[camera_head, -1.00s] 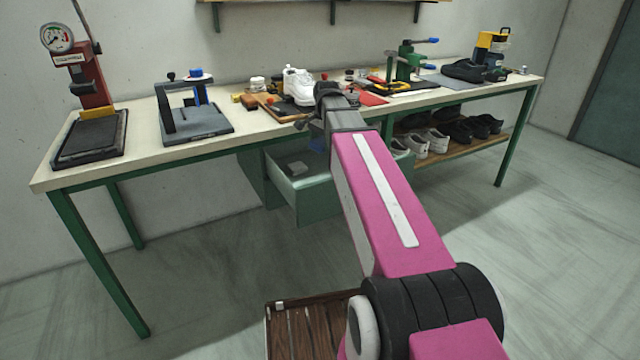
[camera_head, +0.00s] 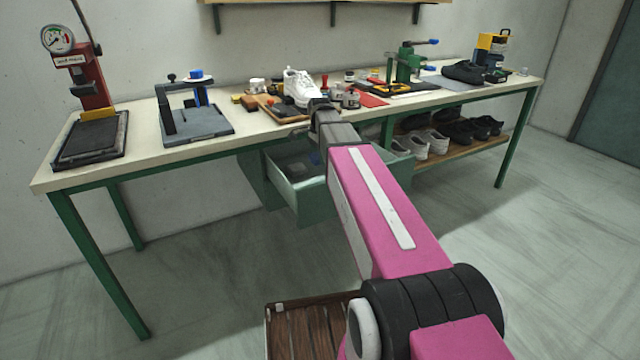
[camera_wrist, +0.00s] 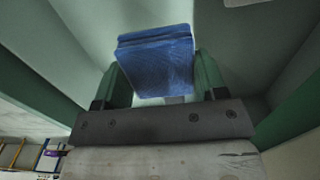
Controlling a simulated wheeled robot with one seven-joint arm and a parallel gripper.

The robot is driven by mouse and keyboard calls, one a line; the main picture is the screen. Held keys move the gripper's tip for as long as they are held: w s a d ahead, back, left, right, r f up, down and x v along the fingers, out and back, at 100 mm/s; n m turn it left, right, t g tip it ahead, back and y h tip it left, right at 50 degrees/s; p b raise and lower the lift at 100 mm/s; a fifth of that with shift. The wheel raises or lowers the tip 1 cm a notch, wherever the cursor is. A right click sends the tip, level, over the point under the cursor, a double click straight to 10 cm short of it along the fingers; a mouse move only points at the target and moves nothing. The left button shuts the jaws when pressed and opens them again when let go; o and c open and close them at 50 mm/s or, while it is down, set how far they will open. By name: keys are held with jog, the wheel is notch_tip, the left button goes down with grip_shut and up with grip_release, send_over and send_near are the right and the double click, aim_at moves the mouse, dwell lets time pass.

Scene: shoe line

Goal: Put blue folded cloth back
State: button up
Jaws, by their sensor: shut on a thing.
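The blue folded cloth (camera_wrist: 157,62) is between the two green-padded fingers of my gripper (camera_wrist: 160,78) in the wrist view. My gripper is shut on it. The cloth is over the inside of the open green drawer (camera_head: 300,198) under the bench. I cannot tell whether it touches the drawer floor. In the wrist view the drawer's pale inner floor (camera_wrist: 260,45) shows around the cloth.
The workbench top (camera_head: 250,142) stands just behind and above the drawer. A pale object (camera_wrist: 243,2) lies in the drawer. A shelf of shoes (camera_head: 432,142) is at the right.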

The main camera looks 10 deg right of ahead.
notch_tip(320, 180, down, 10)
jog(key=shift+r, duration=0.1)
dwell(0.4)
jog(key=o, duration=0.9)
jog(key=shift+c, duration=0.2)
notch_tip(320, 180, up, 12)
dwell(0.3)
